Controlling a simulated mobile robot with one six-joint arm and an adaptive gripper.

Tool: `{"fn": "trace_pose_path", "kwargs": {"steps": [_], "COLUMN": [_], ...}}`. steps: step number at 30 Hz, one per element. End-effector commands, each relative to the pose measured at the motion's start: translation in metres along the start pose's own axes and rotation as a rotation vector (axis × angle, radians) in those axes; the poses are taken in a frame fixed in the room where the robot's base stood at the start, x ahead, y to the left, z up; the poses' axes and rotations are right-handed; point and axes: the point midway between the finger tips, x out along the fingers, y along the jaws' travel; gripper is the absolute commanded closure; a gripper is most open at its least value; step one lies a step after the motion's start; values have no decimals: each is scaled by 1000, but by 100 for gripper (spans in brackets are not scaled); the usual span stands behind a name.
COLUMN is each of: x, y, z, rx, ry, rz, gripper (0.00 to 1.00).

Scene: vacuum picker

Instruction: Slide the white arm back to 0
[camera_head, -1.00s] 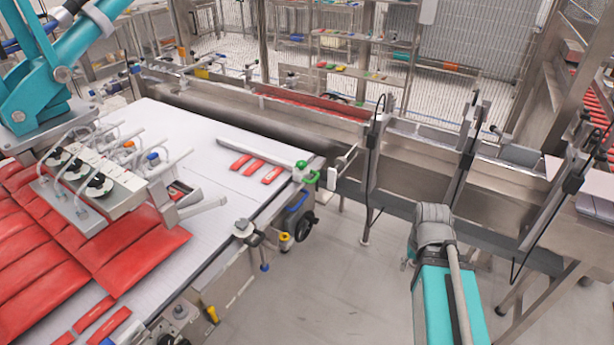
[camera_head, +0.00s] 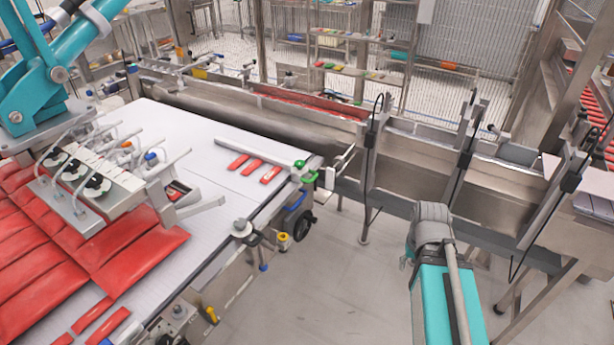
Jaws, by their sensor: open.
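A pale, straight bar (camera_head: 262,153), which looks like the white arm, lies across the far right part of the white conveyor table (camera_head: 215,180). Its right end meets a green knob (camera_head: 300,165) at the table's edge. A second pale bar (camera_head: 203,207) sticks out nearer, to the left of a grey knob (camera_head: 240,226). I cannot read a scale or a 0 mark at either bar. My teal arm with its grey joint stands at the lower right, apart from the table. My gripper does not show.
Red packs (camera_head: 140,245) lie on the near left of the table under a teal picker (camera_head: 30,95) with suction cups. Small red bars (camera_head: 254,166) lie near the pale bar. A long steel conveyor (camera_head: 430,165) runs behind. Grey floor (camera_head: 345,265) between is clear.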

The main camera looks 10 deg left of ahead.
Motion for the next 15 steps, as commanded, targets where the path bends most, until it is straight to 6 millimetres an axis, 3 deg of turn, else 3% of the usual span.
{"fn": "trace_pose_path", "kwargs": {"steps": [1,6,15], "x": [0,-1,-6], "y": [0,-7,-48], "z": [-1,-10,-53], "rx": [-5,-73,-461], "ry": [1,10,48], "rz": [1,20,140], "gripper": [67,98,100]}}
